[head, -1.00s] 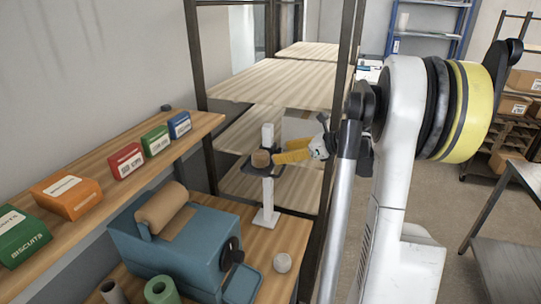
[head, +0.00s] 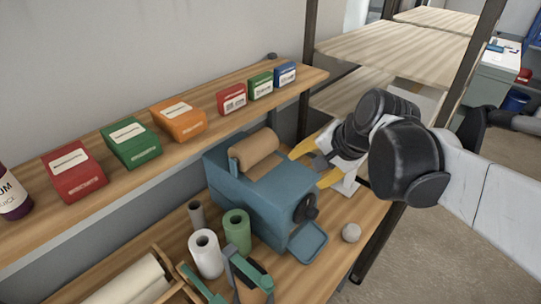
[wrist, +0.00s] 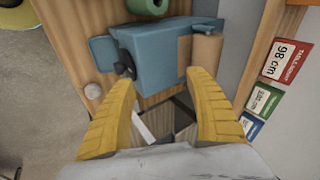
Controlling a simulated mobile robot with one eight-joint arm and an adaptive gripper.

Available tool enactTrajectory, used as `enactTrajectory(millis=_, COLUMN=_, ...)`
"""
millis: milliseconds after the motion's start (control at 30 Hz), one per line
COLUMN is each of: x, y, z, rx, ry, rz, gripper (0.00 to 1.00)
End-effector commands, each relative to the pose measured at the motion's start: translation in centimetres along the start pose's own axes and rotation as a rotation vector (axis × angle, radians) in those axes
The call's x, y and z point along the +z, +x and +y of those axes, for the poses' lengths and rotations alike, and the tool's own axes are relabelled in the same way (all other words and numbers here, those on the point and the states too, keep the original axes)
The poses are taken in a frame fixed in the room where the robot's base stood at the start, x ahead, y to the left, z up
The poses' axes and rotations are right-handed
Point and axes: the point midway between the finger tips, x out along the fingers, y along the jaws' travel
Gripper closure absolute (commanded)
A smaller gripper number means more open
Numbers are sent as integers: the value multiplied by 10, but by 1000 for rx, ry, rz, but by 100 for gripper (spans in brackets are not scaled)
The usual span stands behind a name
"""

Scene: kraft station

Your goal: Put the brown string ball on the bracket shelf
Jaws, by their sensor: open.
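In the earlier head view, a small brown round thing, likely the brown string ball, sits on the dark plate of a white stand, likely the bracket shelf. Now the ball is not visible in either view. Part of the white stand (head: 348,184) shows behind my gripper (head: 314,164); the plate is hidden by my arm. My gripper's yellow fingers are spread and empty beside the blue dispenser's far end. In the wrist view, the open fingers (wrist: 160,82) point toward the dispenser, with a white strip (wrist: 144,128), possibly the stand, between them.
The blue dispenser (head: 265,195) with a brown paper roll (head: 255,147) stands on the bench close to my fingers. A pale grey ball (head: 351,233) lies on the bench. Green (head: 237,229) and white (head: 205,253) rolls stand in front. Several boxes line the upper shelf (head: 200,143).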

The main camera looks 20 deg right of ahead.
Motion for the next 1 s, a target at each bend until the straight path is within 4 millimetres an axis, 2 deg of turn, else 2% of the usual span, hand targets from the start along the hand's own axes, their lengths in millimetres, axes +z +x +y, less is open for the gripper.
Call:
enactTrajectory(millis=33, x=24, y=-3, z=5, rx=19, ry=-159, rz=12, gripper=36)
enactTrajectory(millis=100, x=48, y=-7, z=14, rx=48, ry=-386, rz=39, gripper=36)
enactTrajectory(millis=200, x=71, y=-11, z=26, rx=80, ry=-661, rz=73, gripper=36)
enactTrajectory(millis=300, x=85, y=-13, z=35, rx=102, ry=-858, rz=98, gripper=36)
enactTrajectory(millis=400, x=91, y=-14, z=39, rx=115, ry=-969, rz=112, gripper=36)
enactTrajectory(millis=800, x=93, y=-13, z=42, rx=121, ry=-1010, rz=119, gripper=36)
enactTrajectory(millis=1000, x=98, y=9, z=56, rx=121, ry=-1009, rz=118, gripper=36)
